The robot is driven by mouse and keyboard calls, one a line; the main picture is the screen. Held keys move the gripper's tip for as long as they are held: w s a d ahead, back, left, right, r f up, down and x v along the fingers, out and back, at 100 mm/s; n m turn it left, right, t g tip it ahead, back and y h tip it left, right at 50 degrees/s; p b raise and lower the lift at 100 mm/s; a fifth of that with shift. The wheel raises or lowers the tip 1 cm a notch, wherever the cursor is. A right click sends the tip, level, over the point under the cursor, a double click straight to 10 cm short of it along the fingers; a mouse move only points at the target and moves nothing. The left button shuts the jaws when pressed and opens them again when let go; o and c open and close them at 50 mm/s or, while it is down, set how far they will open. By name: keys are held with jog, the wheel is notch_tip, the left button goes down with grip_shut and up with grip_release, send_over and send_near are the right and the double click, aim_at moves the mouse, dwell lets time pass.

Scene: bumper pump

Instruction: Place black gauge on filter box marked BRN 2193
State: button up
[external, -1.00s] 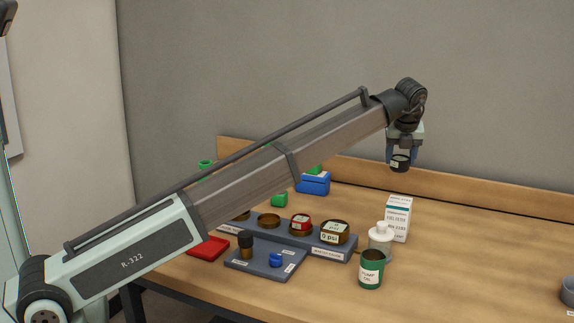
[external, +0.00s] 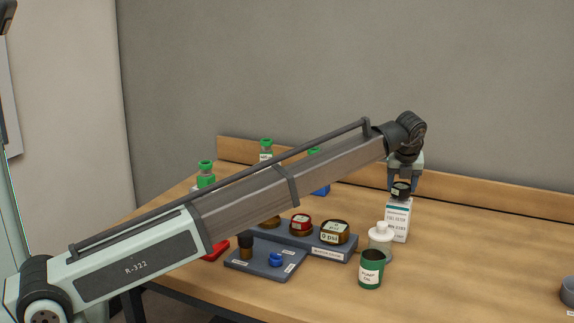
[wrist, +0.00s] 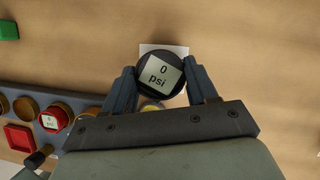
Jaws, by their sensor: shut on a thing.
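The black gauge (external: 401,188) is held between the fingers of my gripper (external: 403,180). In the wrist view the black gauge (wrist: 161,74) shows a pale face reading "0 psi", with my gripper's fingers (wrist: 161,85) closed on its two sides. The white filter box (external: 397,221) stands upright on the table, directly below the gauge. Its print is too small to read surely. The gauge appears at the box's top edge in the external view; I cannot tell whether they touch. In the wrist view the box's pale top (wrist: 178,50) shows partly behind the gauge.
A white-capped bottle (external: 381,240) and a green pump oil can (external: 370,269) stand close in front of the box. A grey rack (external: 318,250) with brown and red gauges lies to the left, with a grey tray (external: 262,262) before it.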

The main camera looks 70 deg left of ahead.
jog(key=shift+f, duration=0.5)
jog(key=shift+f, duration=0.1)
jog(key=o, duration=1.1)
jog(key=shift+o, duration=0.2)
jog(key=v, duration=1.2)
jog(key=shift+d, duration=0.1)
